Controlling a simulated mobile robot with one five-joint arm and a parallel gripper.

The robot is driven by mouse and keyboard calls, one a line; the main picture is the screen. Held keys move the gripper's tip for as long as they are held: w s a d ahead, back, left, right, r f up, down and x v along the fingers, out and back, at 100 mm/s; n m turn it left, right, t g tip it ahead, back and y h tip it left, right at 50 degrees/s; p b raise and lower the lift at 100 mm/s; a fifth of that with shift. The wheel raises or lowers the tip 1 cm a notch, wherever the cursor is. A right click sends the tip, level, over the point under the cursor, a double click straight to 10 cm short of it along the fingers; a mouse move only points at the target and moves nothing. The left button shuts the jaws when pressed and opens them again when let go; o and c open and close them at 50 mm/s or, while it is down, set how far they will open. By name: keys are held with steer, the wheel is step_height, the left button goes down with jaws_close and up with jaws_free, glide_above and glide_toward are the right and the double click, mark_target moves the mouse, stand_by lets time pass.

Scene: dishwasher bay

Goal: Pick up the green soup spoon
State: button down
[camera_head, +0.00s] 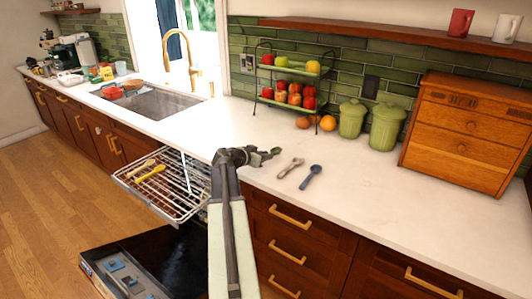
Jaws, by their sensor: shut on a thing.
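The green soup spoon (276,151) is at the tip of my gripper (259,157), above or at the white counter. Its bowl end sticks out to the right of the jaws, and its handle is hidden by the gripper. My gripper is shut on the spoon. I cannot tell from this view whether the spoon touches the counter.
A grey utensil (291,167) and a blue spoon (311,177) lie on the counter (400,206) to the right. A fruit rack (263,85) and green canisters (386,127) stand behind. An open dishwasher rack (180,197) holds utensils at left.

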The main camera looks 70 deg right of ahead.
steer(key=s+a+r+p, duration=0.1)
steer(key=s+a, duration=0.2)
steer(key=a, duration=0.9)
